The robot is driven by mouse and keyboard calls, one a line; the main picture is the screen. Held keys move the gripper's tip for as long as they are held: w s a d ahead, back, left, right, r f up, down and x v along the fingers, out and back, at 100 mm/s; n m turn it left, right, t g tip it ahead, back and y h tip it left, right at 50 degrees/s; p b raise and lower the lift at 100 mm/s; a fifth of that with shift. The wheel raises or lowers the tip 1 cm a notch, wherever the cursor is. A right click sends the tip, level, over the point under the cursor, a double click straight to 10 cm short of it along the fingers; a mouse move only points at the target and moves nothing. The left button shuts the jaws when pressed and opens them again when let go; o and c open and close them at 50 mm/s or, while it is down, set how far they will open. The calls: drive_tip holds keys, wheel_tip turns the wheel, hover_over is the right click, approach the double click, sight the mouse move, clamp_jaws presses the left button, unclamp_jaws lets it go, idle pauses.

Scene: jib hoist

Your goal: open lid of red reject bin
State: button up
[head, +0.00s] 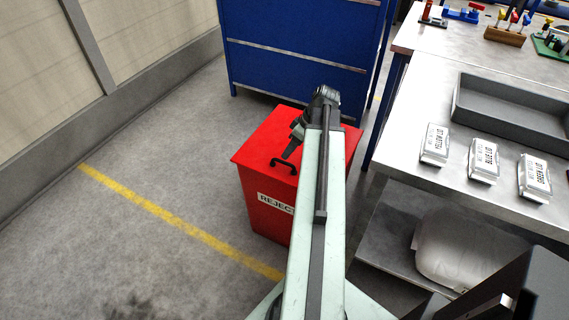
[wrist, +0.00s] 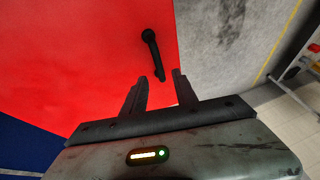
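The red reject bin (head: 262,209) stands on the floor in the middle of the head view, with a white label reading "REJECT" on its front. Its red lid (head: 262,150) lies flat and closed on top. A black handle (head: 284,165) sits near the lid's front edge; it also shows in the wrist view (wrist: 153,52). My gripper (head: 289,154) is above the lid, close to the handle. My arm covers the bin's right part.
A blue drawer cabinet (head: 295,50) stands behind the bin. A workbench (head: 405,140) with a grey tray (head: 515,110) and several labelled white boxes is at the right, a white sack (head: 465,250) on its lower shelf. Floor left of the bin is clear, with a yellow line (head: 180,222).

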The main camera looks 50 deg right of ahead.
drive_tip(key=b+x, duration=0.3)
drive_tip(key=x, duration=0.1)
drive_tip(key=shift+f, duration=0.3)
drive_tip(key=shift+r, duration=0.1)
drive_tip(key=shift+c, duration=0.2)
clamp_jaws()
idle(0.7)
